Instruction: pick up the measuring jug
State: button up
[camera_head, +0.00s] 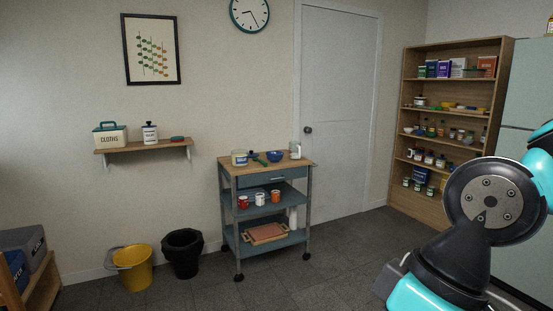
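A small pale, clear-looking vessel (295,150) stands upright at the back right of the wooden top of a trolley (285,167). It looks most like the measuring jug, but it is too small to be sure. A pale container with a coloured band (239,158) stands at the left of the same top. A blue bowl (274,156) and a dark green-handled item lie between them. My arm fills the right side of the picture, far from the trolley. My gripper's fingers do not show.
The trolley's middle shelf holds a red mug (243,202) and other cups; its lower shelf holds a tray (266,234). A yellow bucket (134,270) and black bin (183,255) stand left of it. A stocked bookcase (409,120) is at right. The floor before the trolley is clear.

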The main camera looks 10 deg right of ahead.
aim_at(295, 146)
jog(key=z, duration=0.95)
jog(key=i, duration=6.55)
jog(key=u, duration=3.35)
